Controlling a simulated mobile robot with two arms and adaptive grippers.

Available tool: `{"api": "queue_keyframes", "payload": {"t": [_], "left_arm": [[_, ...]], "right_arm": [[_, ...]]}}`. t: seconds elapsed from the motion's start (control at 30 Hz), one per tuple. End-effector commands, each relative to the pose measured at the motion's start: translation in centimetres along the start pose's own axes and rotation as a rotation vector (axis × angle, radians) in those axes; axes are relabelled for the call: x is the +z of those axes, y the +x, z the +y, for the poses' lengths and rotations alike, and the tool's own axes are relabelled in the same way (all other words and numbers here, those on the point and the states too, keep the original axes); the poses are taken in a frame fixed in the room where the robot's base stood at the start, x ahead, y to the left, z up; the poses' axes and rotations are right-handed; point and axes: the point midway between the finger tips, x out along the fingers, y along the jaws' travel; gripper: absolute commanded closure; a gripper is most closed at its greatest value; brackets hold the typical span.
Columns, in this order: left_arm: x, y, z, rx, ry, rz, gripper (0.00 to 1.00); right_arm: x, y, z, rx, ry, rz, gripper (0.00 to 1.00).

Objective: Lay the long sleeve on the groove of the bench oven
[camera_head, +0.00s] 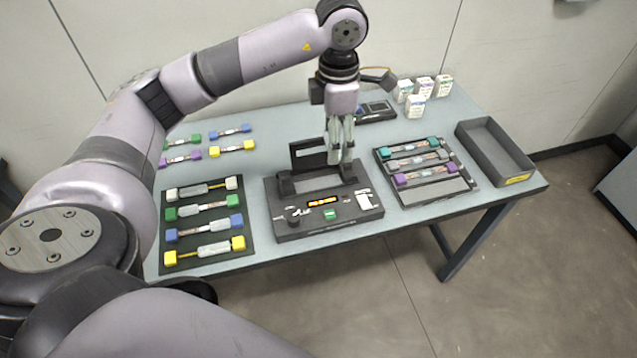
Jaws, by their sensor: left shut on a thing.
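My left gripper (341,158) points down at the right end of a raised dark lid on the central dark device (325,230). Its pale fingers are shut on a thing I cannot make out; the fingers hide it. The device has a lit orange display, a green button and dark blocks at its back; I cannot tell whether it is the bench oven. A groove is not clearly visible there. Several sleeves with coloured end blocks lie on the left mat (207,191), but I cannot tell which is the long sleeve. My right gripper is not in view.
Loose coloured-end pieces (231,132) lie behind the mat. A right rack (453,188) holds teal, grey and purple-ended pieces. An empty dark tray (493,151) sits at the table's right end. Small white boxes (415,109) and a small dark device (377,110) stand at the back.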

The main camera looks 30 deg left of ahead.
Motion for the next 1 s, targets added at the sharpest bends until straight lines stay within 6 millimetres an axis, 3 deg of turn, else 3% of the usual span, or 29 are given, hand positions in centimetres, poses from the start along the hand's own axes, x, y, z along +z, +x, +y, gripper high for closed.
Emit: {"api": "queue_keyframes", "payload": {"t": [0.3,0.5,0.77,0.87,1.0], "left_arm": [[-0.8,-0.8,4.1,-0.001,-0.870,0.001,0.49],[-1.5,-1.1,6.0,0.000,-1.337,0.001,0.49],[-2.0,-1.1,7.0,0.000,-1.629,0.000,0.49],[-2.0,0.0,7.0,0.000,-1.652,0.003,0.49],[-2.1,2.9,7.0,0.001,-1.654,0.008,0.49]], "right_arm": [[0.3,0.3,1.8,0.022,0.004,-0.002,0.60],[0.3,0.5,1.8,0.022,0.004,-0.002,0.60],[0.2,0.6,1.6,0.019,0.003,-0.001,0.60],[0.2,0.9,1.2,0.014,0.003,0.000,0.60],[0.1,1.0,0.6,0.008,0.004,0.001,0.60]]}}
